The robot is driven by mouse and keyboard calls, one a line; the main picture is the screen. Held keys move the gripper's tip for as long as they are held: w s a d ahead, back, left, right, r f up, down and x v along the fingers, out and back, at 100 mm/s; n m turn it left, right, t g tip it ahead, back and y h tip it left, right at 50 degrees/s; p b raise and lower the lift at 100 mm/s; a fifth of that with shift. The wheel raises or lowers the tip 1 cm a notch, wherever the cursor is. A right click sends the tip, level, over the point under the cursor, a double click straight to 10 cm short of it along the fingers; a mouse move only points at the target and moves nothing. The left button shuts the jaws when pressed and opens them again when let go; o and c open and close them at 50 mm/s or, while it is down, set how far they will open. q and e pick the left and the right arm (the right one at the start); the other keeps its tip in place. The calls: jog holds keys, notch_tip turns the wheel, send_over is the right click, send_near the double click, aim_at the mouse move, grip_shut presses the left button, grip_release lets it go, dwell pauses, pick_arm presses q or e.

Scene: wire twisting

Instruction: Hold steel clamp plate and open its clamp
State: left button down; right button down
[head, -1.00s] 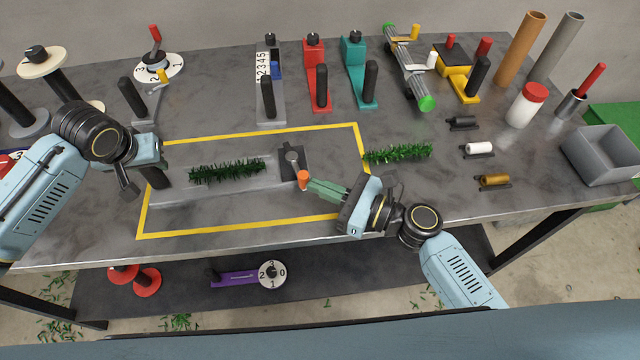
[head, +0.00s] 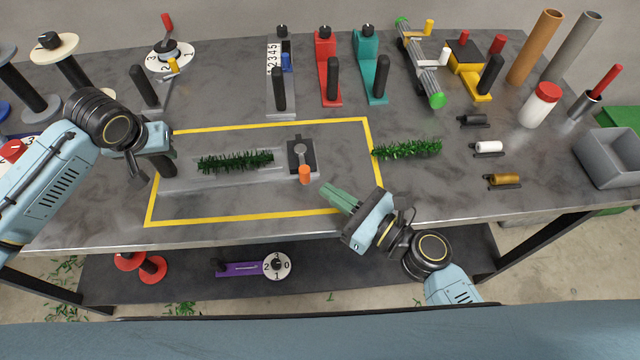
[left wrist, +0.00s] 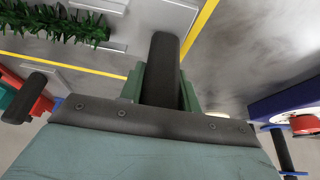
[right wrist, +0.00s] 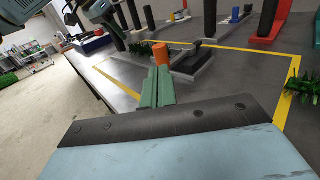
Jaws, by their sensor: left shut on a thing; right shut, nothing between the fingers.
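The steel clamp plate (head: 220,183) lies flat inside the yellow outline, with a green bristly piece (head: 235,161) along it. At its right end is the dark clamp (head: 301,152), whose orange-tipped lever (head: 305,175) points toward the front edge. My left gripper (head: 160,150) is shut on the plate's upright black handle (left wrist: 165,60) at the left end. My right gripper (head: 328,192) is shut and empty, just right of and in front of the orange tip. In the right wrist view, the orange tip (right wrist: 161,52) appears beyond my closed green fingertips, seemingly apart.
Another green bristly piece (head: 408,149) lies right of the outline. Spools (head: 488,147) and a grey bin (head: 610,160) stand at the right. Red (head: 327,70) and teal (head: 370,70) tools stand behind. The table's front right is clear.

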jog(key=v, duration=1)
jog(key=shift+d, duration=0.35)
pick_arm(q)
jog(key=c, duration=0.9)
grip_release()
